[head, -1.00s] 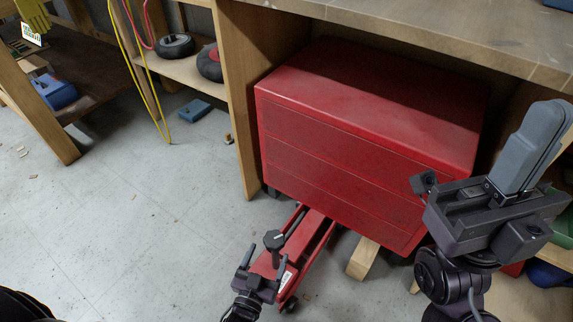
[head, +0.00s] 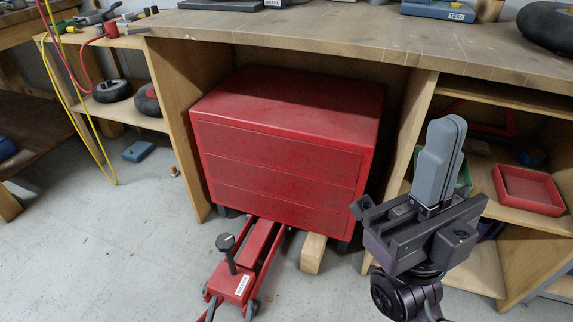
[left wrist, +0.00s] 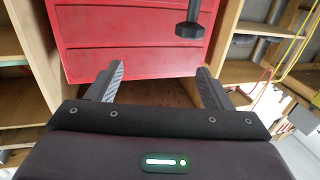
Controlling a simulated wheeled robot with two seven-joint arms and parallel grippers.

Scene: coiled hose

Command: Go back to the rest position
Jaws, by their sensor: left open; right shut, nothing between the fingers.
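My left gripper (head: 231,311) shows only its two dark fingertips at the bottom edge of the head view, spread apart beside the red floor jack (head: 233,280). In the left wrist view, my left gripper (left wrist: 159,72) is open with nothing between its fingers. The red drawer cabinet (left wrist: 130,35) is beyond them. My right gripper (head: 446,125) points up at the right of the head view, its grey fingers closed together and empty. It stands in front of the workbench's right upright. The rest of my left arm is hidden below the head view.
The red drawer cabinet (head: 280,150) stands under the workbench (head: 330,32). The jack's black knob (head: 225,241) stands up near my left fingers. A wood block (head: 313,254) lies beside the jack. Yellow (head: 97,150) and red (head: 75,65) hoses hang at left. Floor at left is mostly clear.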

